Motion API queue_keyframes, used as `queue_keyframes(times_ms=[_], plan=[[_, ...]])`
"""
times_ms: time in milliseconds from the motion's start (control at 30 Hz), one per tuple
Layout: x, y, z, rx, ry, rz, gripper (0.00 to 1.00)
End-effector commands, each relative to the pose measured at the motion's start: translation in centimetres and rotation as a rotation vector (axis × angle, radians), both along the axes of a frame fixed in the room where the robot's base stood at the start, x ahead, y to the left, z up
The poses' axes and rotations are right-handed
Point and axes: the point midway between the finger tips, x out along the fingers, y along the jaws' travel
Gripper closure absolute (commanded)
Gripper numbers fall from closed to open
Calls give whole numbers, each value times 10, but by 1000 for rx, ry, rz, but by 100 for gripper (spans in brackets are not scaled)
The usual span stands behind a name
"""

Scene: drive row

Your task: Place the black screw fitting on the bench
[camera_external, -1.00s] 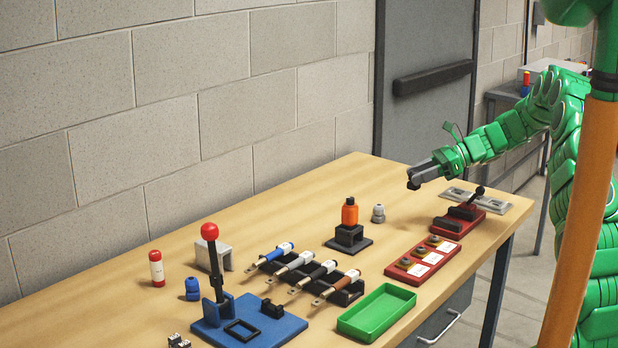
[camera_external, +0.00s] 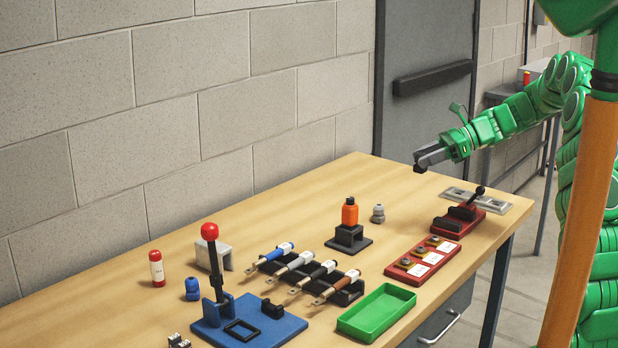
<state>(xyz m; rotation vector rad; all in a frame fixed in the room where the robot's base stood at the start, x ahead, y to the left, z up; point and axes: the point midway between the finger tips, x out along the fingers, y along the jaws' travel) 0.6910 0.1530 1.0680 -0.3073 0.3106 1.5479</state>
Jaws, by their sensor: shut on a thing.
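My gripper (camera_external: 424,161) is above the far right part of the wooden bench (camera_external: 300,215), in the air. It is shut on a small dark thing (camera_external: 419,169) at its fingertips, which I take to be the black screw fitting. The fitting is mostly hidden by the fingers, and its shape is too small to make out. It looks clear of the bench top.
A red toggle clamp (camera_external: 459,217) and grey plates (camera_external: 475,199) lie on the right. An orange bottle (camera_external: 349,212) on a black stand and a grey fitting (camera_external: 378,213) stand mid-bench. A green tray (camera_external: 376,313), a blue lever press (camera_external: 248,322) and a blue fitting (camera_external: 192,289) are nearer. The back strip is bare.

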Motion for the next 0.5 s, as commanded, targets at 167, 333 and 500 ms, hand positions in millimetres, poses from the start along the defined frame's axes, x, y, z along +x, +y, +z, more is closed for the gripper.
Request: queue_keyframes(times_ms=[167, 333, 500], plan=[[-3, 28, 8, 1, 1, 31, 85], [-10, 65, 8, 1, 0, 74, 85], [-22, 114, 8, 1, 0, 128, 85]])
